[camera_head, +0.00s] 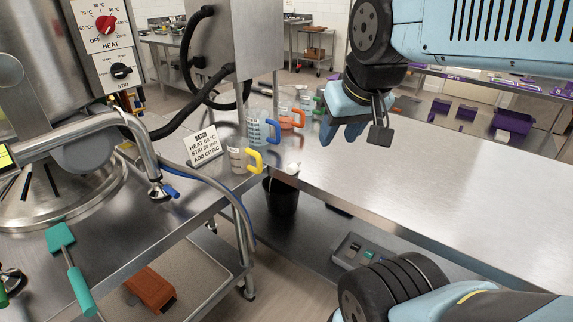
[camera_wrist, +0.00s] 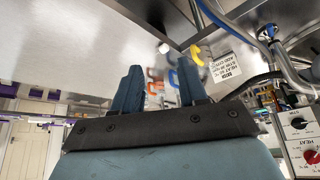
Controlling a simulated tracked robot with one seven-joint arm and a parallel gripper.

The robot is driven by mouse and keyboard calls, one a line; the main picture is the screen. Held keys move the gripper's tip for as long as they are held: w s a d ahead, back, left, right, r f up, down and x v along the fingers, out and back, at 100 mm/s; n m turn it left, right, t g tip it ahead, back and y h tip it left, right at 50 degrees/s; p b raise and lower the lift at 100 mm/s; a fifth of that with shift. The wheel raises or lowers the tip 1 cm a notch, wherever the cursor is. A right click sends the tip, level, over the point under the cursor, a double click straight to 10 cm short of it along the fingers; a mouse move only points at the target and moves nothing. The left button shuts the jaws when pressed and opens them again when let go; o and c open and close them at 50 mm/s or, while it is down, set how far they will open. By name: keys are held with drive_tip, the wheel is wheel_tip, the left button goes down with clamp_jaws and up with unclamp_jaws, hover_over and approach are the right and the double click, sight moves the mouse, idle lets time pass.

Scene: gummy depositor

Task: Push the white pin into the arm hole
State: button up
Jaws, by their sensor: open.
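My gripper (camera_head: 343,132) hangs above the steel table in the head view, open and empty, with its blue fingers apart. In the wrist view my gripper (camera_wrist: 159,82) shows the two fingers with a clear gap and nothing between them. A small white piece (camera_head: 292,168) lies at the table's near left edge, above the black bucket; it may be the white pin, but it is too small to tell. My gripper is apart from it, to its upper right. I cannot make out the arm hole in either view.
Jugs with yellow (camera_head: 254,160), blue (camera_head: 273,130) and orange handles stand by a recipe sign (camera_head: 204,146). A black bucket (camera_head: 281,198) is below the table edge. The steel table (camera_head: 450,180) is mostly clear. A kettle with a pipe (camera_head: 130,118) stands left.

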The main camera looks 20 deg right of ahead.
drive_tip(key=m+g, duration=0.5)
drive_tip(key=m, duration=0.6)
hover_over(292, 166)
drive_tip(key=s+d, duration=0.1)
wheel_tip(292, 166, down, 13)
drive_tip(key=shift+y, duration=0.4)
drive_tip(key=f, duration=0.9)
drive_tip(key=w+a+f, duration=0.1)
drive_tip(key=f, duration=0.3)
drive_tip(key=shift+f, duration=0.15)
drive_tip(key=shift+c, duration=0.4)
drive_tip(key=c, duration=0.6)
